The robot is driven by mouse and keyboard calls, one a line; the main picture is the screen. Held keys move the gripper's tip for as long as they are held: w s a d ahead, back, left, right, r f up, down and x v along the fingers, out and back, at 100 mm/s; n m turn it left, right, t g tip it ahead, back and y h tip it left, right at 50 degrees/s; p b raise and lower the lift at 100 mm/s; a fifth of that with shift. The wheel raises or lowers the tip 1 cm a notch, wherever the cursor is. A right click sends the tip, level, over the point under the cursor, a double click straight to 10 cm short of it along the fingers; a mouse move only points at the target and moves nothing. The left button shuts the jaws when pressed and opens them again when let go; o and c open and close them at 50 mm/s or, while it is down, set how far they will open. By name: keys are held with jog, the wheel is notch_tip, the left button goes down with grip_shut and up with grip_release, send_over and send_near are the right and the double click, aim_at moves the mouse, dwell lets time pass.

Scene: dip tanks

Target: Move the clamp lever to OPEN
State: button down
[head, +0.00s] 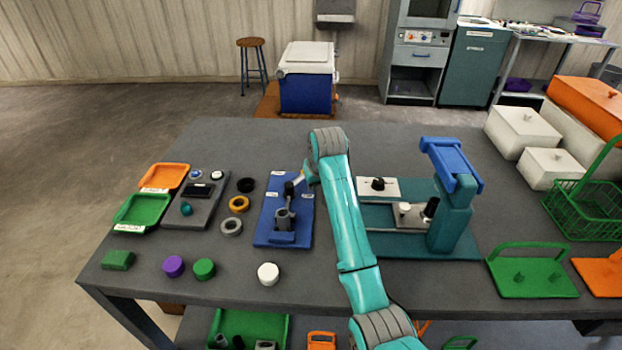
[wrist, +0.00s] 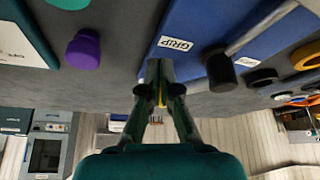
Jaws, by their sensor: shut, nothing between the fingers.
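The clamp stands on a blue board (head: 263,232); its grey body (head: 284,217) is near the front of the board. The lever has a black knob (head: 289,188); the wrist view shows the knob (wrist: 220,72) on the end of a grey rod. My gripper (head: 300,179) is shut and empty, close to the knob at the board's far right part. In the wrist view its closed fingertips (wrist: 160,82) are left of the knob, apart from it, near the board edge by a "GRIP" label (wrist: 175,43). An OPEN label cannot be read.
Black, yellow and grey rings (head: 239,204) lie left of the board. My arm stands close to its right, before a teal fixture (head: 453,215). A purple knob-like piece (wrist: 83,48) is near the board in the wrist view. A white puck (head: 268,273) lies in front.

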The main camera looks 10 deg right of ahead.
jog(key=shift+w+r, duration=0.15)
jog(key=shift+w, duration=0.95)
jog(key=w+n, duration=0.1)
jog(key=w+n+y, duration=0.1)
jog(key=n, duration=0.1)
jog(key=shift+a, duration=0.2)
jog(key=shift+w+a+n+g+y, duration=0.2)
jog(key=shift+n+y, duration=0.1)
jog(key=shift+n, duration=0.2)
jog(key=shift+w+a+n+g+y, duration=0.1)
jog(key=shift+w+n+y, duration=0.15)
jog(key=shift+n, duration=0.25)
jog(key=n, duration=0.1)
jog(key=w+a+n+g+y, duration=0.1)
jog(key=n, duration=0.1)
jog(key=shift+w+a+n+y, duration=0.15)
jog(key=shift+w+n+y, duration=0.1)
jog(key=shift+w+n, duration=0.05)
jog(key=n, duration=0.1)
jog(key=w+a+n+g, duration=0.1)
jog(key=shift+a+n+y, duration=0.15)
jog(key=shift+n+y, duration=0.15)
jog(key=shift+a+n, duration=0.2)
jog(key=shift+n, duration=0.1)
jog(key=shift+w+a, duration=0.2)
jog(key=shift+a, duration=0.6)
